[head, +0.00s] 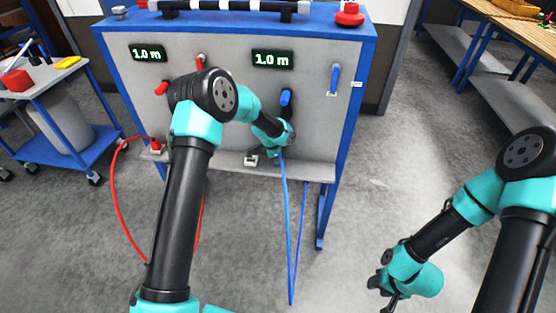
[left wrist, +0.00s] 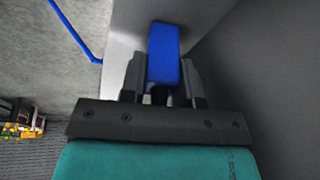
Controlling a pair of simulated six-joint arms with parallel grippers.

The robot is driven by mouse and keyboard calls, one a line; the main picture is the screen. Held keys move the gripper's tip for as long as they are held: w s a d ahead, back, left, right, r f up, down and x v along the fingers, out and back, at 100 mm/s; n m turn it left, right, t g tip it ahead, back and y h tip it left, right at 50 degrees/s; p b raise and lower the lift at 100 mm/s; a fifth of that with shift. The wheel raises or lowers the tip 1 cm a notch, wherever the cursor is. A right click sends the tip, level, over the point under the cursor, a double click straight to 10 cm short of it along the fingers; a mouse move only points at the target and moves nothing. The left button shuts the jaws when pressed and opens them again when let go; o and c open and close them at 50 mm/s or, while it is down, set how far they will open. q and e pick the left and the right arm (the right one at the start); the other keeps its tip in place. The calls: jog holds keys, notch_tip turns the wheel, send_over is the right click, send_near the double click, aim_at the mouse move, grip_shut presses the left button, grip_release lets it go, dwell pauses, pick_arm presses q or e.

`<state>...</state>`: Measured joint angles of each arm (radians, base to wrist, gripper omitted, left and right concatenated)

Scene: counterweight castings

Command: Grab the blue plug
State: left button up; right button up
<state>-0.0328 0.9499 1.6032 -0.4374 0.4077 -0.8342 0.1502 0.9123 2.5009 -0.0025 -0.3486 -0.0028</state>
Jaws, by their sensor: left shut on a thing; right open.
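The blue plug (left wrist: 163,52) sits between the two fingers of my left gripper (left wrist: 162,78) in the left wrist view, and the gripper is shut on it. In the head view my left gripper (head: 284,138) is in front of the right half of the test panel, just above its ledge, and mostly hides the plug. A blue cable (head: 287,210) hangs from there to the floor and loops back up. My right gripper (head: 382,287) is open and empty over the floor at the lower right.
The grey panel (head: 232,90) has a blue frame, two "1.0 m" displays, and red and blue handles. A white holder (head: 251,160) on the ledge looks empty. A red plug (head: 155,145) with a red cable stands at the ledge's left. A blue cart (head: 75,150) is at left.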

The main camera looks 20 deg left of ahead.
pick_arm(q)
jog(key=shift+r, duration=0.15)
jog(key=shift+r, duration=0.3)
notch_tip(320, 180, up, 3)
jog(key=shift+f, duration=0.1)
jog(key=s+d+r, duration=0.1)
jog(key=s+d, duration=0.3)
jog(key=s, duration=1.1)
jog(key=shift+s+d+r, duration=0.15)
jog(key=shift+s, duration=0.05)
